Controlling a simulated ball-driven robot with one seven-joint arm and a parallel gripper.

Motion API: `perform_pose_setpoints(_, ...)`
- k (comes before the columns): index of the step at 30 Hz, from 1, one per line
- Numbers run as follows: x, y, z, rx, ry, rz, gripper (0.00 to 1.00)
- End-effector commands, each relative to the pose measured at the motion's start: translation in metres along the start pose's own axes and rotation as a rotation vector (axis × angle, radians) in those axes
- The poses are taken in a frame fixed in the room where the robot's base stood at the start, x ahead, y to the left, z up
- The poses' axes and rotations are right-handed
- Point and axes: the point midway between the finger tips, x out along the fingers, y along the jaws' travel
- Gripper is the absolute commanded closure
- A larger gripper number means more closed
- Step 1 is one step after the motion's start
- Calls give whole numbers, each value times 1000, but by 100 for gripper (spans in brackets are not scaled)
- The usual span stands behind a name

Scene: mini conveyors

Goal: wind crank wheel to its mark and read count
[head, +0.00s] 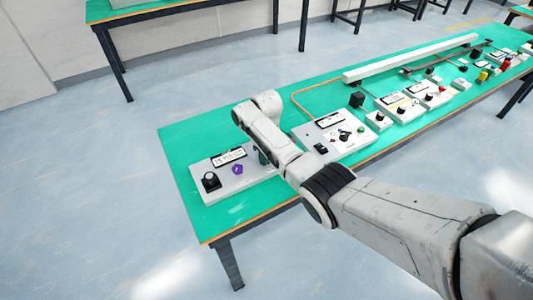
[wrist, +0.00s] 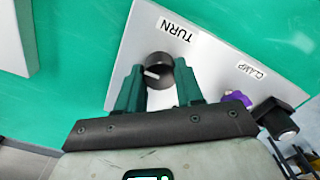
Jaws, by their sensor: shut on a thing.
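A black round knob (wrist: 156,66) with a white line on its face stands on a pale panel (wrist: 210,55), beside the printed word TURN (wrist: 176,31). My gripper (wrist: 159,72) is shut on this knob, with a dark green finger on each side of it. In the head view my gripper (head: 262,156) is at the right end of the same panel (head: 215,195), and my arm hides the knob there. A framed white plate (head: 229,157) on the panel has dark marks too small to read. I cannot make out a count.
Another panel (head: 345,143) is close right of my wrist. Green table (head: 181,150) is bare left of the panel.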

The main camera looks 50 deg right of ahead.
Motion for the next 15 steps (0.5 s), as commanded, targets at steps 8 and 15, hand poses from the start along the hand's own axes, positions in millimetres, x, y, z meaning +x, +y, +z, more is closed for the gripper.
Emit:
perform_pose_setpoints(8, -1, 0, -1, -262, 2, 1, 94)
perform_pose_setpoints(15, -1, 0, 0, -489, 1, 2, 94)
